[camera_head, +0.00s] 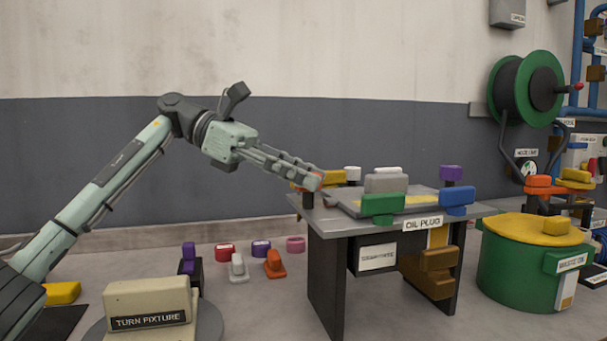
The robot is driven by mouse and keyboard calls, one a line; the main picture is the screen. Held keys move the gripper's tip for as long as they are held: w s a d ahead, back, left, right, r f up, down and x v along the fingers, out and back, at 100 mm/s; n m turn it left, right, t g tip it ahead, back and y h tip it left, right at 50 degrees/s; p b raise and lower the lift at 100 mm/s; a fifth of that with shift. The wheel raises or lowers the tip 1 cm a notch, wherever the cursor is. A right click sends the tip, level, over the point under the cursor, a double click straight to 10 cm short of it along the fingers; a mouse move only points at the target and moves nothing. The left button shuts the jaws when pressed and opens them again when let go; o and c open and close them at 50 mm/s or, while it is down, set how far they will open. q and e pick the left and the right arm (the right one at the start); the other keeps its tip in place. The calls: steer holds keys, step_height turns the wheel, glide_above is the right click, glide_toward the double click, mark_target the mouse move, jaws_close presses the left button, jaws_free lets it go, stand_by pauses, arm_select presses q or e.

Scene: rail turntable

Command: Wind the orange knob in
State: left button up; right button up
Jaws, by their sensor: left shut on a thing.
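My left gripper (312,177) reaches in from the left and is shut at the left edge of the oil plug table (322,222). A small bit of orange (318,172) shows at its fingertips; I take this to be the orange knob, mostly hidden by the fingers. Whether it is seated in anything is hidden. A separate orange piece (274,264) stands on the floor left of the table. My right gripper is not in view.
Green (384,206), blue (456,198) and purple (451,173) pieces stand on the table. The turn fixture (148,301) is at the front left. A green waste oil drum (520,274) stands right of the table. Several small coloured pieces lie on the floor between.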

arm_select(q)
steer(key=o, duration=1.2)
steer(key=v, duration=1.2)
steer(key=shift+r, duration=0.15)
